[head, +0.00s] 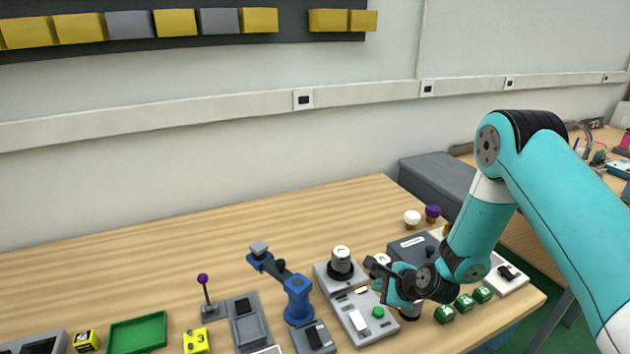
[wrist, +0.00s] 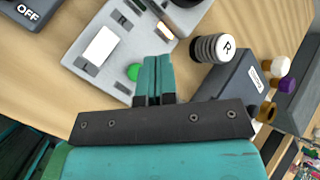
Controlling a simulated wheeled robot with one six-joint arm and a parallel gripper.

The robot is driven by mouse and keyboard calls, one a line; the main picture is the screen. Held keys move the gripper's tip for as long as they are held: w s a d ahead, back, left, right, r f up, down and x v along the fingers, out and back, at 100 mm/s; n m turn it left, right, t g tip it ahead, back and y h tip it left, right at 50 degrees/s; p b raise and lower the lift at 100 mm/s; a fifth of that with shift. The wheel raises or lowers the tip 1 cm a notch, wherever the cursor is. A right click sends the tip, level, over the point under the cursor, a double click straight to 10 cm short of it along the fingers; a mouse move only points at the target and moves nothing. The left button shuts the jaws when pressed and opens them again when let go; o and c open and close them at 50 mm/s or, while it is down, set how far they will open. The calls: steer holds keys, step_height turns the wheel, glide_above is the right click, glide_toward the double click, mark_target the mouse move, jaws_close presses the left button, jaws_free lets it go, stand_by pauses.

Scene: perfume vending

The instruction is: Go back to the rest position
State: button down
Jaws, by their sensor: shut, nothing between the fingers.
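My gripper shows in the wrist view (wrist: 158,62) with its two teal fingers pressed together and nothing between them. The fingertips are beside a green button (wrist: 134,72) on a grey panel (wrist: 82,62). In the head view my arm reaches in from the right, bent down over the right part of the table. The black wrist partly hides the things behind it, and the fingers are hard to make out there. The green button also shows in the head view (head: 378,312), just left of my wrist.
A knob marked R (wrist: 212,48) stands close to the fingers. A dark box (wrist: 235,92) is right of them. The wooden table (head: 150,262) carries a blue device (head: 298,302), a green tray (head: 138,333) and several green cubes (head: 465,301). The table's back left is clear.

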steer(key=s+a+r+n+g+y+b, duration=0.1)
steer(key=s+a+r+n+b, duration=0.15)
steer(key=r+n, duration=0.3)
steer(key=s+a+r+n+g+b, duration=0.1)
steer(key=s+a+r+n+g, duration=0.1)
steer(key=s+a+r+n, duration=0.3)
steer(key=s+a+r+n+g+y+b, duration=0.1)
steer(key=s+r+n+b, duration=0.2)
steer(key=r, duration=0.4)
steer(key=s+d+r+n+g+h+b, duration=0.1)
steer(key=s+r+n+g, duration=0.1)
steer(key=s+n, duration=0.5)
steer(key=s+d+r+n+g+h+b, duration=0.1)
steer(key=s+r+n, duration=0.3)
steer(key=s, duration=0.9)
steer(key=n, duration=0.3)
steer(key=shift+r+g+h, duration=0.3)
steer(key=shift+r+g, duration=0.1)
stand_by(3.1)
